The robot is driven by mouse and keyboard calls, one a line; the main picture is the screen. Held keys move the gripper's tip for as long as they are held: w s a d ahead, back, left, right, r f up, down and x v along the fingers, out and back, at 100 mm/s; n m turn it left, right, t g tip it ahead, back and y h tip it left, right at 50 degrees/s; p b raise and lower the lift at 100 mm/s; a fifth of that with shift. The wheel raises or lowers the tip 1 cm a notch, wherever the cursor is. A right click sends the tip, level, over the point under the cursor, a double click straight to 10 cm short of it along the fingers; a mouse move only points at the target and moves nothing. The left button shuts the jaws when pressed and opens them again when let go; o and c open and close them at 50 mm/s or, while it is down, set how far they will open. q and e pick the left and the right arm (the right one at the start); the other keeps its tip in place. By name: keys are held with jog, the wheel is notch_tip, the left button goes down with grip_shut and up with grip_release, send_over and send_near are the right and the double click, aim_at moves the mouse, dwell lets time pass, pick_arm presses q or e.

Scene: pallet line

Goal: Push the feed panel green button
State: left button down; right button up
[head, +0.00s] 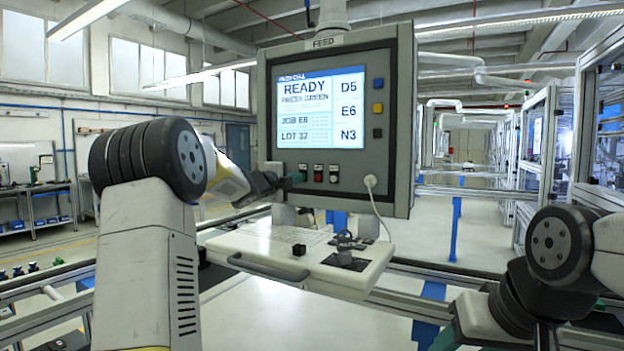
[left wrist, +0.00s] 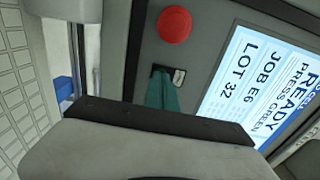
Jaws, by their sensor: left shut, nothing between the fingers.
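The feed panel (head: 395,150) is a grey box with a lit screen (head: 320,105) reading READY, PRESS GREEN. A row of small controls runs below the screen, with a red one (head: 318,173) and a dark one with a light centre (head: 333,174) showing. My left gripper (head: 298,178) is shut and empty, at the left end of this row. Its teal fingertips (left wrist: 162,92) cover the control there, so the green button is hidden. Only a black edge and a white label show around them in the left wrist view. I cannot tell whether the tips touch.
A red mushroom button (left wrist: 174,24) sits close beside the fingertips. A white shelf (head: 260,245) with a handle and small black parts juts out below the panel. A pale cable (head: 377,205) hangs from the panel. Rails run across below.

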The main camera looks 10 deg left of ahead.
pick_arm(q)
jog(key=shift+w+d, duration=0.25)
jog(key=shift+w, duration=0.35)
dwell(0.3)
jog(key=shift+v, duration=2.5)
jog(key=shift+s, duration=0.1)
jog(key=s+f+n+g+y, duration=0.25)
jog(key=s+n+y, duration=0.45)
jog(key=s+n, duration=0.7)
jog(key=s+d+f+n+g+h, duration=0.1)
jog(key=s+f, duration=0.4)
jog(key=s, duration=0.5)
jog(key=s+d+f+n+g+h, duration=0.1)
jog(key=s+d+f+n+g, duration=0.3)
jog(key=s, duration=0.6)
jog(key=s+d+f+n+g+h, duration=0.1)
jog(key=s+d+f+n+g, duration=0.1)
jog(key=s+f, duration=0.5)
jog(key=s+g, duration=0.1)
jog(key=s, duration=0.2)
jog(key=shift+s+d, duration=0.15)
jog(key=shift+d, duration=0.2)
jog(key=shift+f, duration=0.1)
